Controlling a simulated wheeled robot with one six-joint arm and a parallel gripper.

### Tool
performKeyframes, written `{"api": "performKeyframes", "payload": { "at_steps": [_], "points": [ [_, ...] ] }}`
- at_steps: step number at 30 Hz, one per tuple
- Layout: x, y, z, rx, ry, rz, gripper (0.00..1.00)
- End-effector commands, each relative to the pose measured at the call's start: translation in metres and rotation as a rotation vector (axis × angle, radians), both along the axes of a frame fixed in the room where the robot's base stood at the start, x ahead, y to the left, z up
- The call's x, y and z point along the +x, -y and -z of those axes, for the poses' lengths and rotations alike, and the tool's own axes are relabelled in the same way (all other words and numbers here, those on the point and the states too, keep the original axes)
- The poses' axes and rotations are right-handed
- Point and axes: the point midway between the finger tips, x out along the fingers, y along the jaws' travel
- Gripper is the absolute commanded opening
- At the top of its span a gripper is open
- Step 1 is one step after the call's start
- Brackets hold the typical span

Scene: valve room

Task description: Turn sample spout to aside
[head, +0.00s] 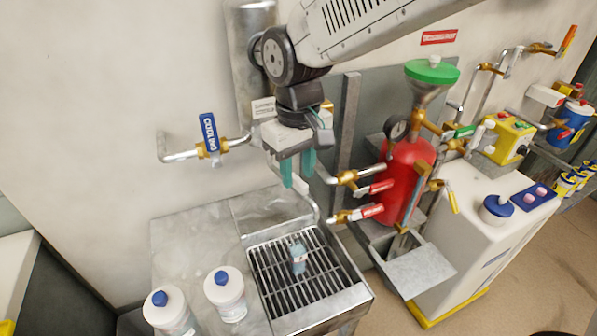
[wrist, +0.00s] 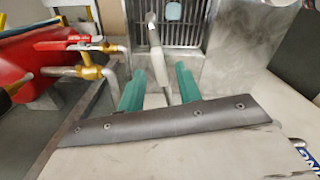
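The sample spout is a thin bent metal pipe (head: 316,209) beside the red-handled valves, reaching over the drain grate in the head view. In the wrist view the spout (wrist: 157,62), with a pale sleeve near its end, runs between my gripper's teal fingers. My gripper (head: 297,170) points down with its fingers apart, and gaps show between the spout and both fingers (wrist: 160,88). A small blue-grey bottle (head: 298,257) stands on the grate (head: 272,283). Its top also shows in the wrist view (wrist: 173,11). The spout's joint is partly hidden by my gripper.
Two white bottles with blue caps (head: 224,292) stand on the metal counter left of the grate. A red tank (head: 404,180) with brass valves stands close on the right. A blue-handled cooling valve (head: 209,133) is on the wall pipe to the left.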

Motion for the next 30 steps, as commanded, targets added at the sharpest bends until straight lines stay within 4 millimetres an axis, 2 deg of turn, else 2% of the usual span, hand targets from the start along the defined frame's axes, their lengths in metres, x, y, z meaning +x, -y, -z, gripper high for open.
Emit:
{"api": "performKeyframes", "payload": {
  "at_steps": [6,10,15,22,24,26,29,30],
  "points": [
    [0.0,0.0,-0.039,0.003,0.003,0.0,0.35],
    [0.001,-0.001,-0.057,0.002,0.002,0.0,0.35],
    [0.0,0.0,-0.067,0.001,0.001,-0.001,0.35],
    [0.0,0.0,-0.067,0.0,0.0,-0.001,0.35],
    [0.0,0.001,-0.067,0.001,0.001,0.001,0.15],
    [0.0,0.006,-0.069,0.002,0.002,0.011,0.0],
    [-0.004,0.03,-0.075,0.006,0.009,0.052,0.0],
    [-0.007,0.046,-0.08,0.009,0.014,0.079,0.0]
  ]
}}
